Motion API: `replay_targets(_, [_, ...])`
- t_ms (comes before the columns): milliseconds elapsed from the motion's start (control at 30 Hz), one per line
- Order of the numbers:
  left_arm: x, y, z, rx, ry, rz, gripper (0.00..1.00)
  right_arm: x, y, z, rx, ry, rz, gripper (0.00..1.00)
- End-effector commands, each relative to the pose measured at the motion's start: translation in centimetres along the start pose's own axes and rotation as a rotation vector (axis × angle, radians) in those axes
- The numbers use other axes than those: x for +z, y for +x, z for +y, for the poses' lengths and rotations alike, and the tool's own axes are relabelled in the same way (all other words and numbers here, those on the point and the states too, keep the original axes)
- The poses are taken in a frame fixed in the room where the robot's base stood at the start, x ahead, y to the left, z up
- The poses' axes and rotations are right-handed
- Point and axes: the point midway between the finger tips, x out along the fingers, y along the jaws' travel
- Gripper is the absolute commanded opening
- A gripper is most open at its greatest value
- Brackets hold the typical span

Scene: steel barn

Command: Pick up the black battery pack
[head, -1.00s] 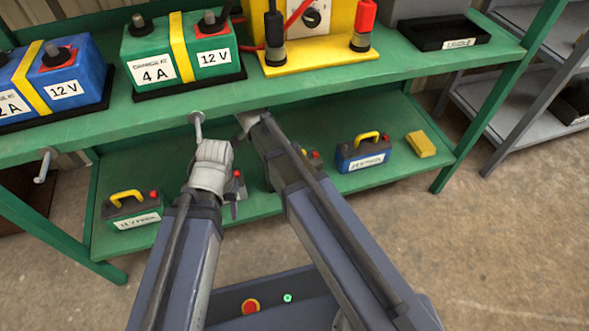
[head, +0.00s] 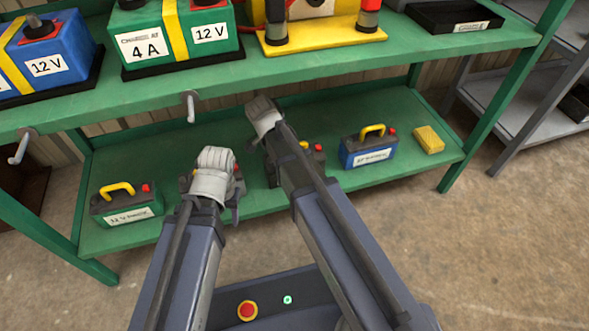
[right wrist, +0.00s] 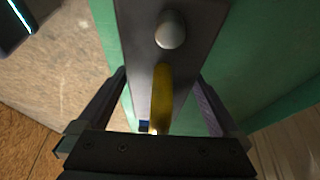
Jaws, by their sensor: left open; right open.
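On the lower shelf, a dark pack (head: 317,158) with a yellow handle and a red knob is mostly hidden behind my right arm; its body colour is hard to tell. My right gripper (right wrist: 160,115) is open in the right wrist view, its fingers either side of the yellow handle (right wrist: 162,92) on a dark top (right wrist: 140,45) with a grey knob. I see no contact. In the head view my right gripper's fingers are largely hidden by its arm. My left gripper (head: 234,202) is open over the lower shelf, its jaws partly hidden by its wrist.
On the lower shelf (head: 420,177) stand a green pack (head: 127,207), a blue pack (head: 368,154) and a yellow block (head: 429,139). The upper shelf (head: 290,69) with large batteries overhangs it. Hooks (head: 190,106) hang from its front edge.

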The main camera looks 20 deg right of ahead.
Motion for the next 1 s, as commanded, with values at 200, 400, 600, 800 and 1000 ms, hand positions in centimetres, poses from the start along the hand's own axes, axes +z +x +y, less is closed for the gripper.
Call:
replay_targets(200, [0.01,-0.14,-0.01,0.000,0.000,0.000,0.50,-0.06,-0.13,0.01,0.000,0.000,0.000,0.93])
replay_targets(400, [0.01,-0.14,-0.02,0.000,0.000,0.000,0.50,-0.05,-0.13,0.00,0.000,0.000,0.000,0.71])
replay_targets(600, [0.01,-0.13,-0.01,0.000,0.000,0.000,0.50,-0.04,-0.13,0.00,0.000,0.000,0.000,0.48])
replay_targets(800, [0.01,-0.13,-0.01,0.000,0.000,0.000,0.50,-0.04,-0.13,0.01,0.000,0.000,0.000,0.26])
replay_targets(1000, [0.01,-0.13,-0.01,0.000,0.000,0.000,0.50,-0.04,-0.13,0.01,0.000,0.000,0.000,0.03])
